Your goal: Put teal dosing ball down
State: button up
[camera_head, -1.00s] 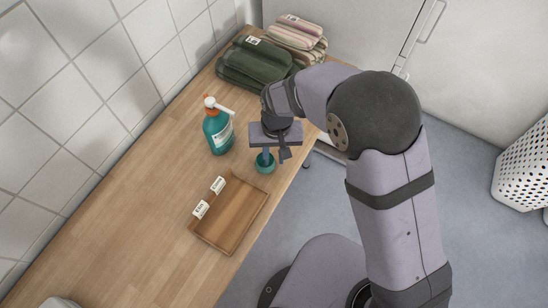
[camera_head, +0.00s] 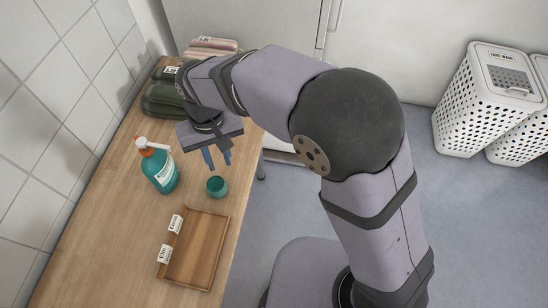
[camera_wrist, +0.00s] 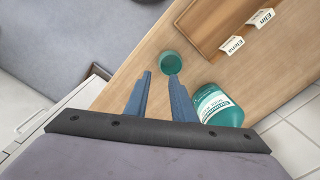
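The teal dosing ball (camera_head: 217,186) stands on the wooden counter near its right edge, between the tray and my gripper. It also shows in the wrist view (camera_wrist: 170,62), just beyond the fingertips. My gripper (camera_head: 217,164) is above the counter, apart from the ball, with its two blue fingers spread and nothing between them. In the wrist view the open fingers (camera_wrist: 160,80) point toward the ball.
A teal pump bottle (camera_head: 160,170) stands left of the ball. A wooden tray (camera_head: 222,245) with two name tags lies in front. White perforated hampers (camera_head: 470,110) stand on the floor at right.

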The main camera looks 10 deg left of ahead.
jog(key=w+d+m, duration=0.2)
jog(key=w+d, duration=0.1)
jog(key=d, duration=0.7)
jog(key=w+d+m, duration=0.2)
jog(key=d, duration=0.9)
jog(key=s+d+m, duration=0.1)
jog(key=s+d, duration=0.2)
jog(key=d, duration=0.4)
jog(key=s+d+f+m, duration=0.1)
jog(key=s+d, duration=0.3)
jog(key=d, duration=0.3)
jog(key=shift+s+d+f+m, duration=0.15)
jog(key=shift+d+f+m, duration=0.1)
jog(key=shift+d+m, duration=0.15)
